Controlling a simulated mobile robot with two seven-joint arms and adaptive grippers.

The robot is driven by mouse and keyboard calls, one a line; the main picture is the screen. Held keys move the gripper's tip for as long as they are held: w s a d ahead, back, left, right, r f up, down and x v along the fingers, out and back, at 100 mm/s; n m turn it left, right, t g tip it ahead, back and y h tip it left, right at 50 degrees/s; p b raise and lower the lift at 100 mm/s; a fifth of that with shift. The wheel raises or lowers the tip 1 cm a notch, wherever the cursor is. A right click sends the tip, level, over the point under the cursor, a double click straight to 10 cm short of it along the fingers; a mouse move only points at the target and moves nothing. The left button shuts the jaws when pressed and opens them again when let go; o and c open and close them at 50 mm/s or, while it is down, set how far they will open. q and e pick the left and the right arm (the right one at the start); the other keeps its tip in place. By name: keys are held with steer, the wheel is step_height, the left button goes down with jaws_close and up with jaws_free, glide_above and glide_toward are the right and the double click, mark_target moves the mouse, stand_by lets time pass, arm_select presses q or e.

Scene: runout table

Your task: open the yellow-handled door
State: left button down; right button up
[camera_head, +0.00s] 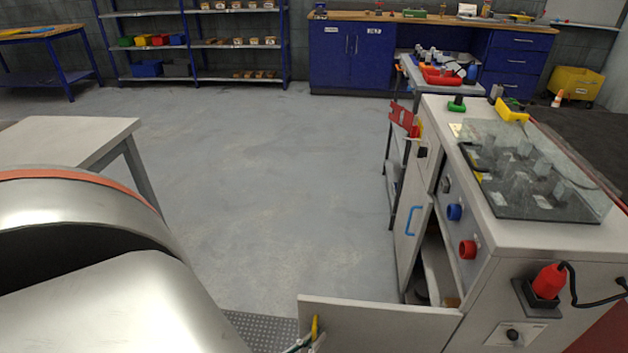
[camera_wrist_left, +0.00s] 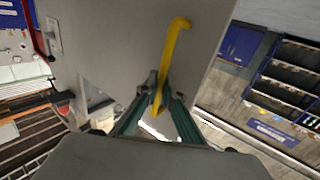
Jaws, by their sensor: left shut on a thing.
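The yellow-handled door (camera_head: 385,326) is a pale grey panel standing open, swung out from the front of the white cabinet (camera_head: 480,285). Its yellow handle (camera_head: 315,328) is near the door's free left end. My left gripper (camera_head: 304,345) is at the bottom edge of the head view, mostly cut off. In the left wrist view my left gripper (camera_wrist_left: 158,92) is shut on the yellow handle (camera_wrist_left: 174,60), with the grey door panel (camera_wrist_left: 115,45) behind it. My right gripper is in neither view.
A second door (camera_head: 411,240) with a blue handle (camera_head: 413,220) stands ajar on the same cabinet. Red (camera_head: 467,249) and blue (camera_head: 454,212) knobs stick out of its front. A grey table (camera_head: 70,135) is at left. The floor between is clear.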

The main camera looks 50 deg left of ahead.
arm_select(q)
steer(key=shift+a, duration=0.1)
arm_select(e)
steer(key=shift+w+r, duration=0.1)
arm_select(q)
steer(key=c, duration=2.5)
jaws_free()
steer(key=shift+s, duration=0.1)
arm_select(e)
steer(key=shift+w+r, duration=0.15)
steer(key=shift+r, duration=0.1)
arm_select(q)
steer(key=s, duration=0.7)
steer(key=shift+s+d, duration=0.2)
steer(key=shift+d, duration=0.2)
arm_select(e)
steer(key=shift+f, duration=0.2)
arm_select(q)
steer(key=shift+r, duration=0.1)
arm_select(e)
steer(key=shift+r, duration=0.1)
